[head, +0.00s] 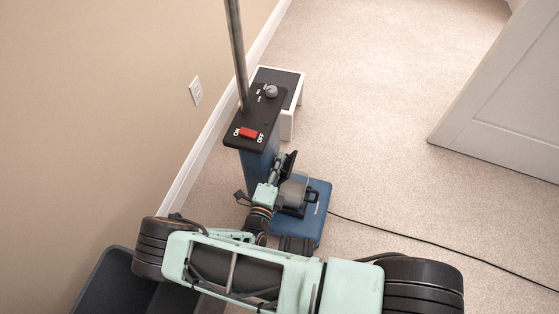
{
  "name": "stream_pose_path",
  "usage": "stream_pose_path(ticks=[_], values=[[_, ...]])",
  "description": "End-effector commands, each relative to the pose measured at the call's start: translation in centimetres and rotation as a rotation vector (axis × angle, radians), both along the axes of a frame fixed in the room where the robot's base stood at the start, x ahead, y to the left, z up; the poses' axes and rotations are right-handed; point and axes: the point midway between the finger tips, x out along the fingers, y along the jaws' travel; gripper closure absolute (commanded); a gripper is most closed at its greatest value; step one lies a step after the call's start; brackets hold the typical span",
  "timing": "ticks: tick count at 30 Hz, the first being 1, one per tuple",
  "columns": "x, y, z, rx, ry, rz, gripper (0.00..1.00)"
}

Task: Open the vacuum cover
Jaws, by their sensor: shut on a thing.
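The vacuum is an upright blue machine with a black top panel (256,117) that carries a red on/off switch (248,133) and a grey knob (270,91). A metal pole rises from the panel. Its blue base (318,190) rests on the carpet, with a grey rounded part (294,194), apparently the cover, on it. My gripper (287,176) is beside the blue body, just above the base, and is shut on the cover. The exact contact is small and partly hidden by the wrist, so how far the cover stands open cannot be told.
A small white stool with a dark top (283,76) stands behind the vacuum by the left wall. A black cord (430,246) runs right across the carpet. A white door (505,110) is at right. A dark bin (108,284) is at lower left. Open carpet lies between.

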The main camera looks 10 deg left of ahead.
Motion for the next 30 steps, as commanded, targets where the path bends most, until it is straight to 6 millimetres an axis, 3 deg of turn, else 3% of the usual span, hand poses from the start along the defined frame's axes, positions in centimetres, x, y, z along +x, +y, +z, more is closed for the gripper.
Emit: stream_pose_path(ticks=[6,7,12,23,30], values=[[0.1,-0.1,0.1,0.001,-0.002,-0.001,1.00],[0.1,-0.1,0.1,0.001,-0.002,-0.002,0.91],[0.1,-0.1,0.1,0.002,-0.002,-0.001,0.76],[0.0,0.0,0.6,0.003,-0.001,0.000,0.76],[0.1,0.1,4.3,0.004,-0.006,-0.001,0.76]])
